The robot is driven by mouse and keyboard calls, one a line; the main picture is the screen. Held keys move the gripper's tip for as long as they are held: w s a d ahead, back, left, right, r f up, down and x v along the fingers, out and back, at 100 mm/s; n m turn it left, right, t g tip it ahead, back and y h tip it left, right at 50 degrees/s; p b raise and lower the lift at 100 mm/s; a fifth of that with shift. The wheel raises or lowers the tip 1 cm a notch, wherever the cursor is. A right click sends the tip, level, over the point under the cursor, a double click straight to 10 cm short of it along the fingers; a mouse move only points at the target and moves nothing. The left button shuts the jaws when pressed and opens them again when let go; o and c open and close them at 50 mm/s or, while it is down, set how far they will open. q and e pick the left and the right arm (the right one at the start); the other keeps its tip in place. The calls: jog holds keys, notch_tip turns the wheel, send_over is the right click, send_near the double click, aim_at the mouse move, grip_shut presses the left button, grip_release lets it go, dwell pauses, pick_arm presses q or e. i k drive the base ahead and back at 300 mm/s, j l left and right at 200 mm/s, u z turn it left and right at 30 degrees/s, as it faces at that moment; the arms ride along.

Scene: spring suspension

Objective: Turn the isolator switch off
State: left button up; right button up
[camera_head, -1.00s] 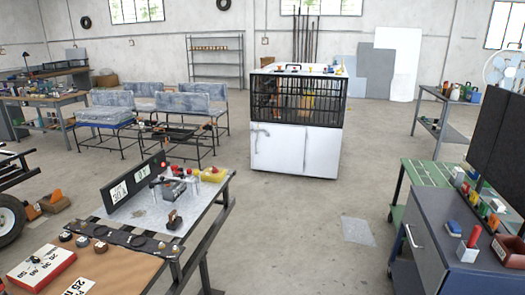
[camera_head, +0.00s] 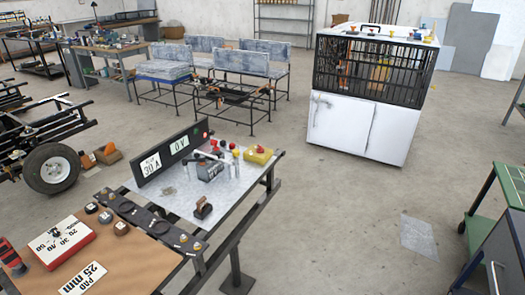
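A yellow box with a red knob (camera_head: 259,154) sits at the far right corner of the metal-topped bench (camera_head: 170,197). It looks like the isolator switch, but it is too small to be sure or to read its knob position. Left of it stands a grey unit with red-tipped and other levers (camera_head: 210,170). A dark display panel (camera_head: 170,159) behind reads about "30 A" and "0 V", with a small red light at its right end. Neither of my grippers is in view.
The brown bench section (camera_head: 130,262) holds a red-and-white box (camera_head: 63,243), several dark knobs and a "25 mm" label. A white cabinet with a black cage (camera_head: 360,130) stands behind right. A green-topped cart (camera_head: 512,185) is at the right edge.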

aim_at(260, 150)
jog(key=k, duration=0.3)
jog(key=k+u, duration=0.15)
jog(key=u, duration=0.25)
jog(key=k+u, duration=0.15)
jog(key=u, duration=0.65)
jog(key=i+l+u, duration=0.1)
jog(key=u, duration=0.25)
jog(key=l+u, duration=0.15)
jog(key=u, duration=0.2)
jog(key=i+l, duration=0.1)
jog(key=l, duration=0.4)
jog(key=i+l, duration=0.1)
jog(key=l, duration=0.45)
jog(key=i+l, duration=0.15)
jog(key=l, duration=0.35)
jog(key=i+l, duration=0.1)
jog(key=l, duration=0.45)
jog(key=i+l, duration=0.1)
jog(key=l, duration=0.4)
jog(key=i+l, duration=0.1)
jog(key=l, duration=0.4)
jog(key=i+l, duration=0.1)
jog(key=l, duration=0.45)
jog(key=i+l, duration=0.15)
jog(key=l, duration=0.35)
